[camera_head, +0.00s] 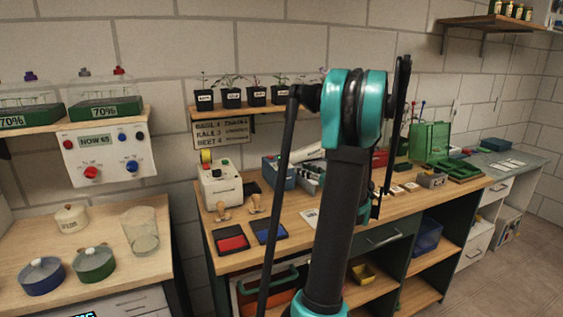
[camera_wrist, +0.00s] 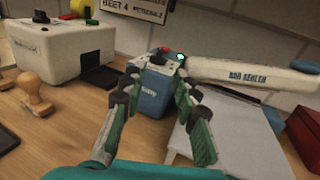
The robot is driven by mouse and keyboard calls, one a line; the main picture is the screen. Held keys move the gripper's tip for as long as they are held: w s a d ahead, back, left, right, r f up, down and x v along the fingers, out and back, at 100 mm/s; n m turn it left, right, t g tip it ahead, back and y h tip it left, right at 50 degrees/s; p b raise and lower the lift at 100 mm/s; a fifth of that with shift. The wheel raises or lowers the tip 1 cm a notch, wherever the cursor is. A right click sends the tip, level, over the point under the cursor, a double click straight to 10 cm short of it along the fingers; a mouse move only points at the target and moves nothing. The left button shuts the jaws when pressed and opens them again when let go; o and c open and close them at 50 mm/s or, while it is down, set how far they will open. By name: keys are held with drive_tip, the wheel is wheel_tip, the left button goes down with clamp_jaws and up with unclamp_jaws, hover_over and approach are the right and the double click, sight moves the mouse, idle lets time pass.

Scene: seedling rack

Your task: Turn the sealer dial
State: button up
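The bag sealer has a long white arm (camera_wrist: 255,76) lettered with its name and a blue body (camera_wrist: 150,90) with a pale label in the wrist view. A small green light (camera_wrist: 180,57) glows at the top of the body, near small dark and red parts; I cannot clearly tell which is the dial. In the head view the sealer's white arm (camera_head: 309,151) shows partly behind my arm. My gripper (camera_wrist: 157,88) is open, its two fingers apart on either side of the blue body in the picture. Whether they touch it is unclear.
A white boxy device (camera_wrist: 60,50) with a yellow roll stands left of the sealer, with wooden stamps (camera_wrist: 33,90) near it. Red (camera_head: 230,239) and blue (camera_head: 269,232) pads lie on the bench front. A shelf of potted seedlings (camera_head: 231,98) hangs above.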

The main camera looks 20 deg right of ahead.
sight(284, 161)
drive_tip(key=x, duration=1.2)
drive_tip(key=shift+w+a, duration=0.1)
drive_tip(key=shift+w, duration=0.25)
clamp_jaws()
